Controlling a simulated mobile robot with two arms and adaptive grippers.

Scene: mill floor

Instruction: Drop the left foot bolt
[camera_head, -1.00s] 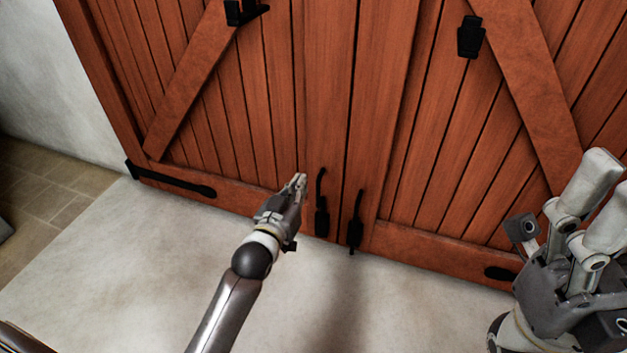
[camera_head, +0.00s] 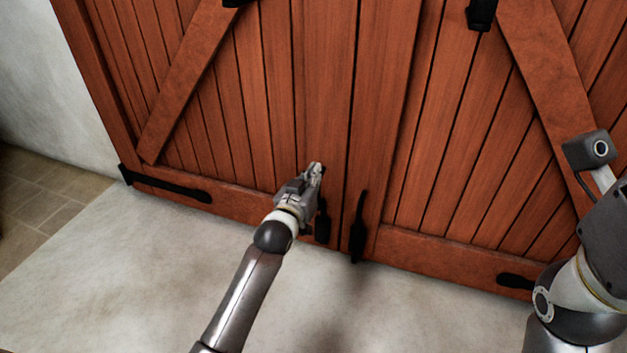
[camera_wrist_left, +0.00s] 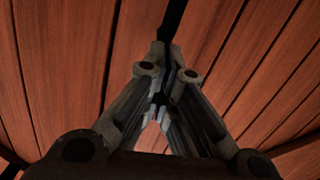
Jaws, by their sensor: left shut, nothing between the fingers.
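The left foot bolt (camera_head: 322,226) is a black bolt low on the left leaf of the wooden door, just left of the middle seam. Its upper part is hidden behind my left gripper (camera_head: 316,168). That gripper is shut and empty, with its fingertips at the bolt's upper end; I cannot tell whether they touch it. The left wrist view shows its two fingers (camera_wrist_left: 158,105) converging in front of the planks, with a dark strip beyond them. My right arm is at the right edge; its fingers are out of the picture.
A second black foot bolt (camera_head: 358,230) is close by on the right leaf. Black hinge straps (camera_head: 170,186) sit low on the door's outer sides. A pale floor (camera_head: 130,270) lies clear before the door, and a white wall (camera_head: 30,80) stands at left.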

